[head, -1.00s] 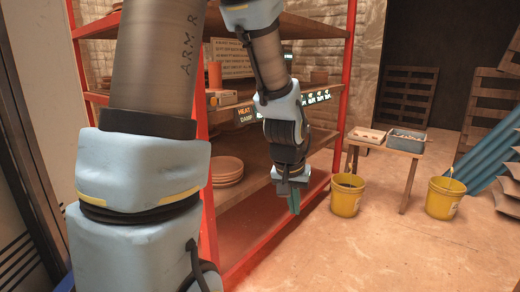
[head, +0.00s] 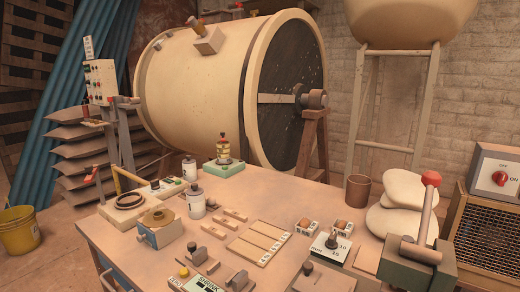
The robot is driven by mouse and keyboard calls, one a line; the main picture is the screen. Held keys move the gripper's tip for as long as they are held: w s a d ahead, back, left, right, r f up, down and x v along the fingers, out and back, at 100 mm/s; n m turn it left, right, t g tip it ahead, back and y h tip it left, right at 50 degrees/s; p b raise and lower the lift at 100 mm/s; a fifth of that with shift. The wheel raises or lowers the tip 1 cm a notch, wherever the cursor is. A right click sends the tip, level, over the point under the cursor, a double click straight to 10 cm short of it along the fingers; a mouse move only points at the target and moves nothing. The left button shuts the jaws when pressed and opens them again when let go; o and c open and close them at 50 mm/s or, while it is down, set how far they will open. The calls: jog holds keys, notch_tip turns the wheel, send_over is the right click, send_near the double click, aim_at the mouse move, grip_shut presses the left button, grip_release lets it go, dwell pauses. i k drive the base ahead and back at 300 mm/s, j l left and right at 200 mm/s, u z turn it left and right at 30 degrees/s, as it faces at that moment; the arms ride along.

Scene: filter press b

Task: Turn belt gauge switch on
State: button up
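I cannot tell which item is the belt gauge, as no label naming it is readable. A grey box with a red knob (head: 499,178) stands at the far right on a mesh-fronted cabinet; small lettering beside the knob looks like "ON". A small white dial box with a black knob and printed numbers (head: 331,246) sits on the table's right half. A green-based device with a yellow and red top (head: 223,155) stands at the table's back. Small boxes with dark knobs (head: 196,254) lie near the front edge. My gripper is not in view now.
The wooden table (head: 285,210) carries several bottles, wooden strips, a brown cup (head: 357,190) and a red-knobbed lever press (head: 428,215). Behind it stands a large drum (head: 195,85). A panel with buttons (head: 100,80) and a yellow bucket (head: 19,231) are at left.

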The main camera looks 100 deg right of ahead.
aim_at(499, 178)
jog(key=k+j, duration=0.15)
jog(key=k, duration=0.8)
jog(key=k+j+z, duration=0.1)
jog(key=k, duration=0.85)
